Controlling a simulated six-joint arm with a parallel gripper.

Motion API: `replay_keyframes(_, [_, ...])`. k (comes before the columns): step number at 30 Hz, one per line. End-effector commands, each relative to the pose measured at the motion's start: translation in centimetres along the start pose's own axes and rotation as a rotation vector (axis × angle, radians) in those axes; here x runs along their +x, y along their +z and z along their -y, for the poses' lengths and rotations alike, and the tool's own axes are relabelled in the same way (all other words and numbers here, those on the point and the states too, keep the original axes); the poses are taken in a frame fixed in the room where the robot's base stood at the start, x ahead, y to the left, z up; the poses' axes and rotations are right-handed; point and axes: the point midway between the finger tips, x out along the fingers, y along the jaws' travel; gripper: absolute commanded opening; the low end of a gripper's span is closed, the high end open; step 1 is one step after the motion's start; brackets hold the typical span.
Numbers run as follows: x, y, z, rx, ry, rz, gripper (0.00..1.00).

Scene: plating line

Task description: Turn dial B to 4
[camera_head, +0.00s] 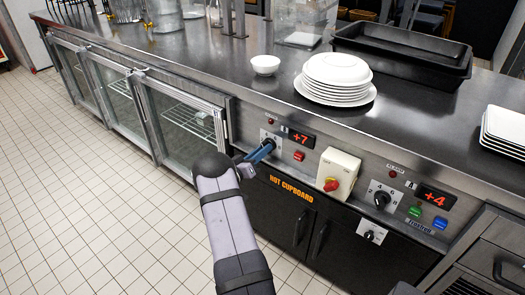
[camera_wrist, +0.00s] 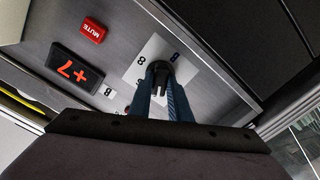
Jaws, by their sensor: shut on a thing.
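Dial B is a black knob (camera_wrist: 161,70) on a white numbered plate, in the control panel on the counter's front. In the wrist view my gripper (camera_wrist: 161,88) has its two blue fingers shut on the knob from both sides. In the head view my gripper (camera_head: 268,146) reaches the left dial and covers most of the knob. The red display (camera_head: 299,137) beside this dial reads +7, and it also shows in the wrist view (camera_wrist: 77,70). A small label beside that display looks like B. The knob's exact pointer direction is hidden by the fingers.
A second black dial (camera_head: 382,199) is at the right, with a display (camera_head: 436,197) reading +4. A yellowish box with a red knob (camera_head: 331,184) juts out between the dials. Stacked plates (camera_head: 336,78) and a bowl (camera_head: 265,64) stand above.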

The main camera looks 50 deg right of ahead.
Motion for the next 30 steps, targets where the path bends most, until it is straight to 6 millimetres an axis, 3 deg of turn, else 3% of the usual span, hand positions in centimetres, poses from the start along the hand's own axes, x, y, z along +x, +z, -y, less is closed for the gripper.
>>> replay_keyframes(5, [-0.1, 0.1, 0.1, 0.0, -0.001, 0.002, 0.0])
replay_keyframes(6, [-0.1, 0.1, 0.1, 0.0, -0.001, 0.002, 0.22])
replay_keyframes(8, [-0.1, 0.1, 0.1, 0.0, -0.001, 0.002, 0.36])
replay_keyframes(20, [-0.4, 0.0, 0.1, 0.002, -0.002, 0.001, 0.36])
replay_keyframes(30, [-4.6, 0.0, 0.1, 0.001, -0.004, 0.0, 0.36])
